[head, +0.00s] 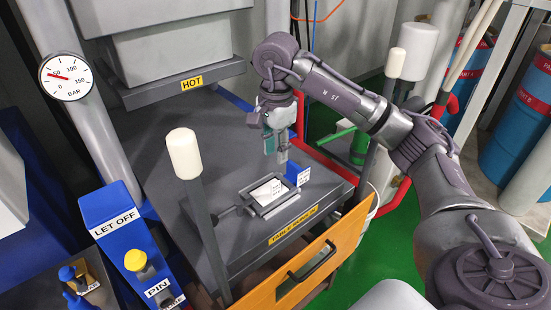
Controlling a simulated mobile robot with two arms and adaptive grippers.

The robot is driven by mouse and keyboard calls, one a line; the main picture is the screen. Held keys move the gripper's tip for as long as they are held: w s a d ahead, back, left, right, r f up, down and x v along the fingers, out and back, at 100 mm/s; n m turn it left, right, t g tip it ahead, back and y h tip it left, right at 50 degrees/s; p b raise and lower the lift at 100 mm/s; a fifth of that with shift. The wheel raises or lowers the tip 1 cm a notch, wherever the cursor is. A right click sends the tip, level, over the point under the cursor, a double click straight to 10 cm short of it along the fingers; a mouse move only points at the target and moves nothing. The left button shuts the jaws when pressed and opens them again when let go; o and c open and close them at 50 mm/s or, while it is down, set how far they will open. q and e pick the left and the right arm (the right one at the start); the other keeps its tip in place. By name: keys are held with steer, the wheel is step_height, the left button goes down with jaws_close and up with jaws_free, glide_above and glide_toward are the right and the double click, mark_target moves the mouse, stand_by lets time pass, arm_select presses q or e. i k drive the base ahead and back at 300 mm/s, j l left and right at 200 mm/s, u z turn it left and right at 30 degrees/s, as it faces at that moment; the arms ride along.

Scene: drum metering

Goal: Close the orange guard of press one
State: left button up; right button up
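The orange guard (322,262) of the press is a flat panel low at the front of the press table, below the table's front edge. A dark bar handle (314,263) is on its face. My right gripper (276,156) points down over the back right of the grey press table, behind and above the guard and apart from it. Its teal-padded fingers are seen from the side, so I cannot tell whether they are open or shut. My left gripper is not in view.
A block marked HOT (178,50) hangs above the press table (225,245). A small frame (268,194) with a white card and a blue labelled block (297,175) are on it. A white-topped post (184,155) stands front left. The LET OFF box (112,222) is at left.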

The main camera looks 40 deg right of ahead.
mark_target(343, 236)
steer(key=k, duration=1)
